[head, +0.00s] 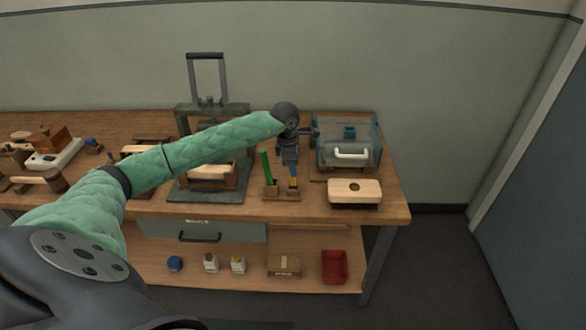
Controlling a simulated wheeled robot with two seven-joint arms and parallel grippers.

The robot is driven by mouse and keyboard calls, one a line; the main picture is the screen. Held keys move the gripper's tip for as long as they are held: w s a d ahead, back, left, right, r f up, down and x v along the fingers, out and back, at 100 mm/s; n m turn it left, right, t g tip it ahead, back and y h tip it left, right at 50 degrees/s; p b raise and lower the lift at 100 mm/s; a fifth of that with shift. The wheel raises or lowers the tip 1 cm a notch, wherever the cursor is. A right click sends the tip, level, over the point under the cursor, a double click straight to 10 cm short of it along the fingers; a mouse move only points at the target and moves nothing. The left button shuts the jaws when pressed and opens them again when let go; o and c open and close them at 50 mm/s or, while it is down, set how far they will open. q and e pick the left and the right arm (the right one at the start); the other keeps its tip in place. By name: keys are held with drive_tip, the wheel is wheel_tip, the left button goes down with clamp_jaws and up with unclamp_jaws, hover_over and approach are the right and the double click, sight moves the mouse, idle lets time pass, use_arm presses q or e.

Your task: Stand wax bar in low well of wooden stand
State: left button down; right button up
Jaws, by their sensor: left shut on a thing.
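My left gripper (291,168) points down over the right part of a small wooden stand (270,192) on the bench. It is shut on a narrow yellow bar, which I take as the wax bar (293,183). The bar is upright, with its lower end at the stand's right well; I cannot tell whether it touches the well floor. The gripper hides the bar's upper part. A tall green bar (265,164) stands at the left part of the stand, leaning slightly. My right gripper is not in view.
A clear-lidded box with a white handle (351,153) stands close right of the gripper. A pale wooden block with a hole (355,190) lies at the front right. A dark press frame (186,123) stands on the left, behind my arm.

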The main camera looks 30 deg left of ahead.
sight(295, 185)
use_arm(q)
drive_tip(key=shift+b, duration=0.4)
idle(0.8)
drive_tip(key=shift+f+b, duration=1.85)
drive_tip(key=shift+f, duration=0.05)
idle(1.0)
drive_tip(key=c, duration=0.9)
unclamp_jaws()
drive_tip(key=shift+r, duration=0.15)
drive_tip(key=shift+r+p, duration=0.8)
drive_tip(key=shift+r, duration=2.6)
drive_tip(key=shift+d, duration=0.1)
